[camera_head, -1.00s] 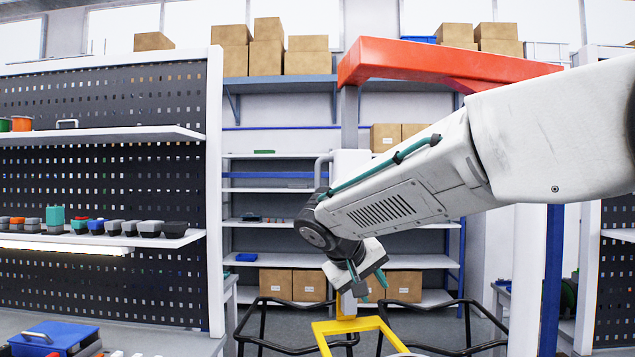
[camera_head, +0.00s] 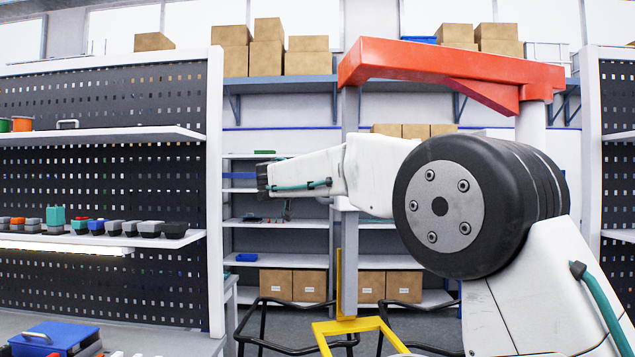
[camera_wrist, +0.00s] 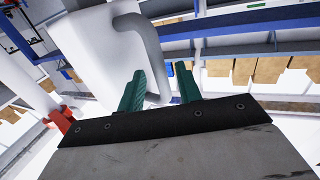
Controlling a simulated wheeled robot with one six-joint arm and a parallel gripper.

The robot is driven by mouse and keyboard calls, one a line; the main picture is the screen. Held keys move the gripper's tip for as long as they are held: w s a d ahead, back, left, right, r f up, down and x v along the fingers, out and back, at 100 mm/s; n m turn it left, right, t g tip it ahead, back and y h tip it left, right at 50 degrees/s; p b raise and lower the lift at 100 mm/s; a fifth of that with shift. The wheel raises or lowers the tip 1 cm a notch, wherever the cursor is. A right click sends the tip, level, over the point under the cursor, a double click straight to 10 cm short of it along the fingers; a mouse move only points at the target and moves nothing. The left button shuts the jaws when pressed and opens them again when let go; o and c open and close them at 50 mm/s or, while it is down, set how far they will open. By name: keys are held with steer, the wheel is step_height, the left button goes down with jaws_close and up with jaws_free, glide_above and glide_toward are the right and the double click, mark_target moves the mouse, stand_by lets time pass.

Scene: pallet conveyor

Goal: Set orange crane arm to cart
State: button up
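The orange crane arm (camera_head: 430,62) spans the upper right of the head view, from a white column (camera_head: 531,125) at right to a grey post (camera_head: 349,110) hanging at its left end. A yellow frame (camera_head: 346,325) shows low at the post's foot. In the wrist view a white box (camera_wrist: 100,50) carries a grey curved handle (camera_wrist: 153,50). My gripper (camera_wrist: 157,75) is open; its teal fingers lie around or just before the handle's lower end, and contact is not clear. In the head view my arm hides the handle. No cart can be made out for sure.
Black tube frames (camera_head: 290,325) stand on the floor around the yellow frame. A pegboard rack (camera_head: 100,100) with small parts is at left, with a blue box (camera_head: 55,338) on the bench below. Shelves with cardboard boxes (camera_head: 290,284) stand behind.

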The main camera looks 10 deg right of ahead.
steer(key=shift+x, duration=1.65)
